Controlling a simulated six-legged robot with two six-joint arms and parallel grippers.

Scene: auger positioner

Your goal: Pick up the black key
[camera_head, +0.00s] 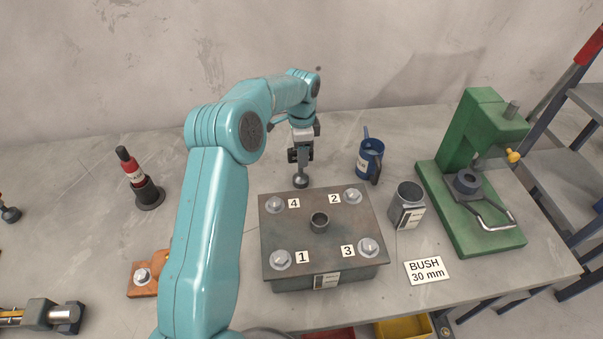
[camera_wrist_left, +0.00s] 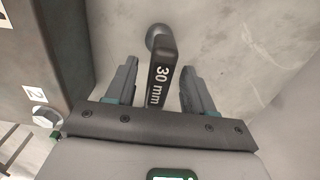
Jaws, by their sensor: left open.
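The black key (camera_wrist_left: 163,72) has a handle marked "30 mm" and a rounded grey head, seen at the top of the left wrist view. In the head view its round head (camera_head: 300,181) shows just behind the plate block, below my left gripper (camera_head: 301,157). In the wrist view my left gripper (camera_wrist_left: 159,68) is open, with one finger on each side of the key's handle. A gap shows on the left side of the handle; the right finger is closer to it. In the head view the gripper hides most of the handle. My right gripper is not in view.
The steel block (camera_head: 325,272) with several numbered bolts stands just in front of the key. A blue mug (camera_head: 369,160), a grey can (camera_head: 407,206) and a green press (camera_head: 478,130) stand to the right. The bench behind is clear.

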